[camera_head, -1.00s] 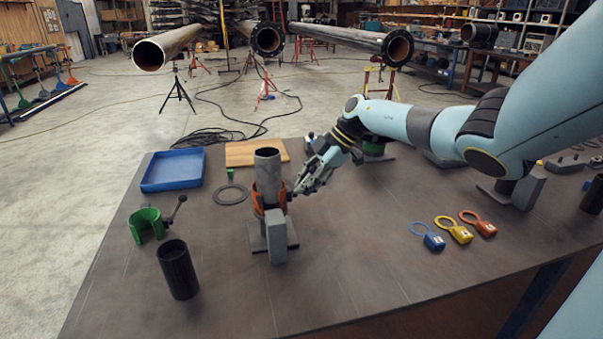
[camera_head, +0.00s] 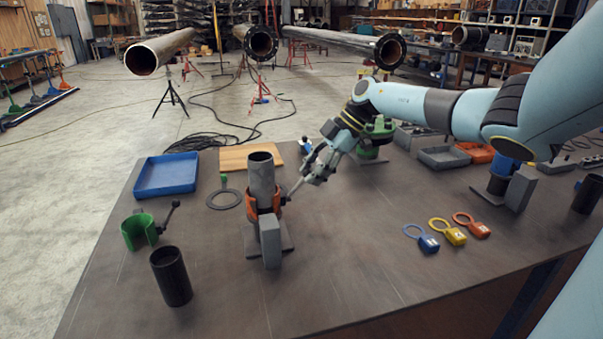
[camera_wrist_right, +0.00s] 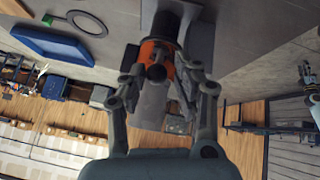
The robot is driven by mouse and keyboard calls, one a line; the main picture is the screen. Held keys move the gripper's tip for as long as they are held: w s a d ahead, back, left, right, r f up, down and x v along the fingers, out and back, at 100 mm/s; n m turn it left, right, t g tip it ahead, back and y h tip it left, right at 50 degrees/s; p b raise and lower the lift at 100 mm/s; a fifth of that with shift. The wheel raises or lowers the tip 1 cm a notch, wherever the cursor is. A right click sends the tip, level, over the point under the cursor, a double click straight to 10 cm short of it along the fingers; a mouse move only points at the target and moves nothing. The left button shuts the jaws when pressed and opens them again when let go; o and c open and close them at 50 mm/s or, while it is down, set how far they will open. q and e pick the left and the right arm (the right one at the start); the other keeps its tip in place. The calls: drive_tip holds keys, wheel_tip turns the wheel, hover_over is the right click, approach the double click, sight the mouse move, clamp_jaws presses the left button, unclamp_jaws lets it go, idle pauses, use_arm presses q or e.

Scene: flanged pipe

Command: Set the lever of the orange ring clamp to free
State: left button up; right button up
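The orange ring clamp (camera_head: 264,205) sits around a grey upright pipe (camera_head: 261,172) on a stand with a grey block. Its lever (camera_head: 293,189) sticks out to the right and slightly up, towards my right gripper. My right gripper (camera_head: 307,180) is at the lever's outer end, right of the clamp. In the right wrist view the orange clamp (camera_wrist_right: 150,50) and a dark round lever end (camera_wrist_right: 156,72) show between the spread fingers of my right gripper (camera_wrist_right: 158,80). I see gaps on both sides, so it looks open. My left gripper is out of view.
A blue tray (camera_head: 166,176), wooden board (camera_head: 250,157) and flat grey ring (camera_head: 224,199) lie behind left. A green clamp (camera_head: 139,232) and black cylinder (camera_head: 171,277) stand front left. Blue (camera_head: 428,244), yellow (camera_head: 455,237) and orange (camera_head: 480,230) tags lie right.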

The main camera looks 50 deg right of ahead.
drive_tip(key=v, duration=0.6)
drive_tip(key=shift+r, duration=0.25)
drive_tip(key=shift+s, duration=0.1)
